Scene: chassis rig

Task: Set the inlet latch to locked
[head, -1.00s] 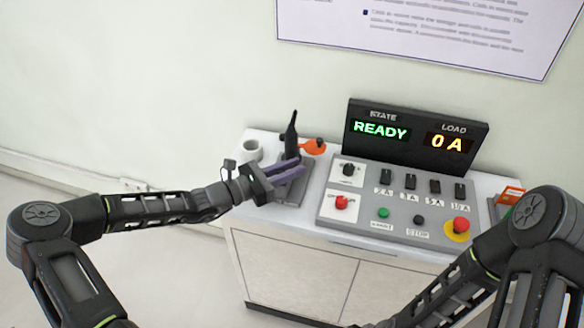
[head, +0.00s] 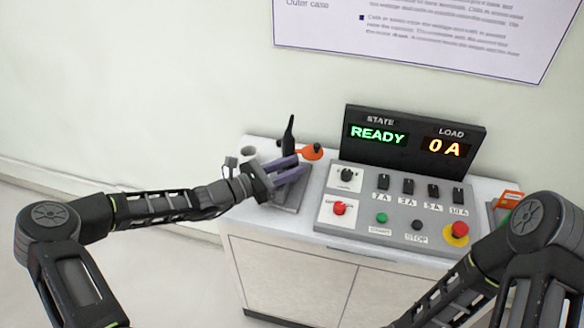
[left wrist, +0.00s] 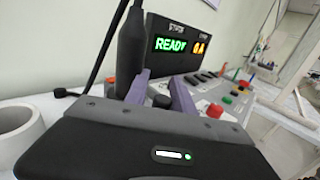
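A grey block (head: 291,197) stands at the left end of the cabinet top, with a dark upright handle-like piece (head: 289,135) behind my left gripper. In the left wrist view the fingers (left wrist: 160,88) are also apart, and the dark piece (left wrist: 131,50) rises close by the left finger. My right gripper is out of view.
A control panel (head: 366,227) with knobs, switches and a red stop button (head: 457,230) lies to the right. The display (head: 412,140) behind it reads READY and 0 A. A white cup-like ring (left wrist: 14,132) stands left of the gripper. An orange item (head: 509,199) sits far right.

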